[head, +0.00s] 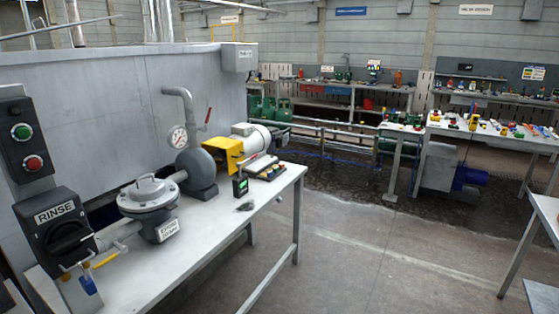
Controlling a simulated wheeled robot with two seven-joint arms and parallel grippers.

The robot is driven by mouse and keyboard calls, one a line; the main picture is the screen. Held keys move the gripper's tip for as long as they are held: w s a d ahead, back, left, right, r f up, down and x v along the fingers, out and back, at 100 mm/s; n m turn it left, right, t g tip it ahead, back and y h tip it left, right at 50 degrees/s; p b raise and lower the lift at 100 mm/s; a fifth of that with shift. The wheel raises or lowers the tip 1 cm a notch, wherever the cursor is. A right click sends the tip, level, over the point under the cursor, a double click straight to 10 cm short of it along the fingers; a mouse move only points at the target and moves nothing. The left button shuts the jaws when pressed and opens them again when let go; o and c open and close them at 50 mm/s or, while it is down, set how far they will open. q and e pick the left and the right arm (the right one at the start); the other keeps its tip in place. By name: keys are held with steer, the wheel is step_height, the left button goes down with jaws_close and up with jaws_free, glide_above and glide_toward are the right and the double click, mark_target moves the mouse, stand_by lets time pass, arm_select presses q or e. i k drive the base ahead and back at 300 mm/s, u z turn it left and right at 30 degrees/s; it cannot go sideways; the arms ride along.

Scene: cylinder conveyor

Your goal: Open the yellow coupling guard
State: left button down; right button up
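The yellow coupling guard (222,150) sits on the bench between a grey round pump casing (198,176) and a pale motor (252,138). It is a small bright yellow cover with a darker opening at its lower front. I cannot tell whether its cover is shut. Neither of my grippers shows in the head view.
The bench (206,217) also holds a flanged strainer (146,196), a gauge (177,137), a small black device (240,187) and a tray of tools (271,168). A RINSE switch box (58,226) stands front left. The floor right of the bench is clear.

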mark_target(234, 148)
steer(key=u, duration=1.55)
steer(key=k, duration=0.1)
steer(key=z, duration=2.55)
steer(key=i, duration=1.9)
steer(key=u, duration=0.8)
steer(key=i, duration=1.3)
steer(key=u, duration=1.2)
